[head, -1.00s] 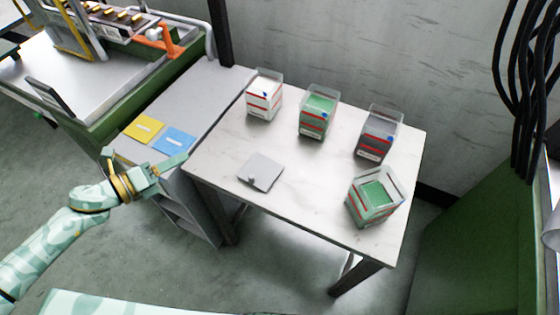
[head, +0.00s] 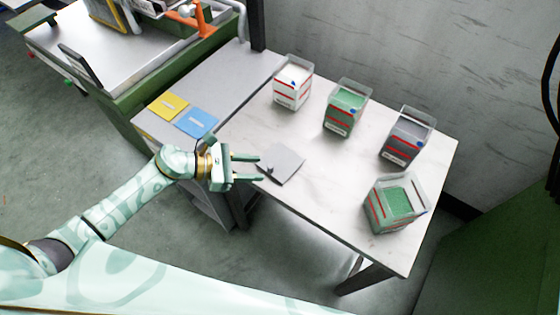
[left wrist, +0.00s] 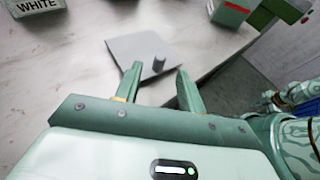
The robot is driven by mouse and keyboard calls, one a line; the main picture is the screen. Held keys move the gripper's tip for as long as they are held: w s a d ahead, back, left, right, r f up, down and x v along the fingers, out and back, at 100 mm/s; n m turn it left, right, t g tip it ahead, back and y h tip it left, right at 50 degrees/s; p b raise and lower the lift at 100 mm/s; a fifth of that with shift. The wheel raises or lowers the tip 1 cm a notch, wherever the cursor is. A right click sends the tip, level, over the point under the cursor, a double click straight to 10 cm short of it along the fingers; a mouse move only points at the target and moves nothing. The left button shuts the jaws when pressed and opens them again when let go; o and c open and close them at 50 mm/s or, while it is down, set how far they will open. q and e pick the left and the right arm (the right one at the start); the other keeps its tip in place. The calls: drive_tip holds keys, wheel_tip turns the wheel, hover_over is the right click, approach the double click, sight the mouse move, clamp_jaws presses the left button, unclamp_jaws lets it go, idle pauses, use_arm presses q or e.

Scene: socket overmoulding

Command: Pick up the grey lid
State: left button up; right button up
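The grey lid (head: 284,164) lies flat on the white marbled table (head: 330,207), near its left front edge. In the left wrist view the lid (left wrist: 130,48) shows a small upright knob (left wrist: 158,64). My left gripper (head: 260,169) is open at the lid's left side, its fingers pointing at the knob. In the left wrist view the left gripper's fingertips (left wrist: 159,70) stand apart, one on each side of the knob, with a gap showing. Whether the fingers touch the lid cannot be told. My right gripper is not in view.
Clear bins of white (head: 293,83), green (head: 345,107) and grey (head: 407,136) material stand along the table's back. Another green-filled bin (head: 396,202) stands at the right. Yellow (head: 168,106) and blue (head: 197,122) cards lie on the grey bench at left.

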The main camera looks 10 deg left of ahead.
sight(270, 166)
use_arm(q)
drive_tip(key=x, duration=0.5)
drive_tip(key=shift+w+d+r, duration=0.15)
drive_tip(key=shift+d+r, duration=0.05)
drive_tip(key=shift+r, duration=0.05)
clamp_jaws()
drive_tip(key=shift+r, duration=0.1)
